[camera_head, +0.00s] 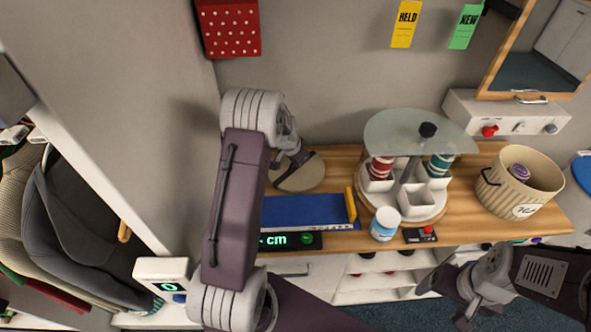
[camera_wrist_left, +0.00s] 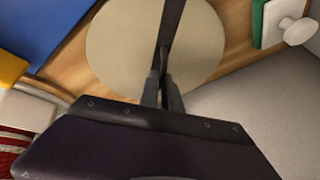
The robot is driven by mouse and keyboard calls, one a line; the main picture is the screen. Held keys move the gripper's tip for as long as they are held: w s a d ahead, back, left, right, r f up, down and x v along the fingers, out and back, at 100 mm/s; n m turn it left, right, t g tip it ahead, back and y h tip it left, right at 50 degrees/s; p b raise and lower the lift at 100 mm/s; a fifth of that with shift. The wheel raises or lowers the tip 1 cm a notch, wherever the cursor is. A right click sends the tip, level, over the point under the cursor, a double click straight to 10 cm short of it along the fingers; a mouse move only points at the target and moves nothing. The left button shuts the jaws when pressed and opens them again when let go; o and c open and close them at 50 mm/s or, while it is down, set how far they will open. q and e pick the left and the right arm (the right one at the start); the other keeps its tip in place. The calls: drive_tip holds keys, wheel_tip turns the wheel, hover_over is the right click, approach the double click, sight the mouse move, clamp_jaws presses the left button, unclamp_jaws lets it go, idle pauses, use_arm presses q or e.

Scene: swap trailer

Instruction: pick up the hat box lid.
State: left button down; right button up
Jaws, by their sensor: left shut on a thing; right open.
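The hat box lid (camera_head: 308,178) is a round beige disc at the back left of the wooden counter, partly hidden by my left arm. In the left wrist view the lid (camera_wrist_left: 115,45) has a dark strip across it. My left gripper (camera_head: 300,158) reaches down over the lid. In the wrist view its fingers (camera_wrist_left: 163,80) are shut on the dark strip at the lid. I cannot tell whether the lid touches the counter. The striped cream hat box (camera_head: 510,195) stands open at the right with a purple thing inside. My right gripper (camera_head: 465,308) is open and empty, low in front of the counter.
A blue flat panel (camera_head: 300,210) and a display reading cm (camera_head: 290,241) lie in front of the lid. A round tiered stand (camera_head: 410,205) with a glass top holds spools. A white jar (camera_head: 384,224) stands before it. The wall is close behind.

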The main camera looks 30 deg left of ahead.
use_arm(q)
drive_tip(key=shift+r, duration=0.1)
idle(0.3)
drive_tip(key=shift+w+r, duration=0.1)
drive_tip(key=shift+r, duration=0.25)
drive_tip(key=r, duration=0.2)
drive_tip(key=d+r, duration=0.1)
drive_tip(key=r, duration=0.1)
drive_tip(key=shift+w, duration=0.3)
drive_tip(key=w+d+r, duration=0.5)
drive_tip(key=d+r, duration=0.1)
drive_tip(key=d, duration=0.3)
drive_tip(key=shift+w+b, duration=0.2)
drive_tip(key=shift+b, duration=0.1)
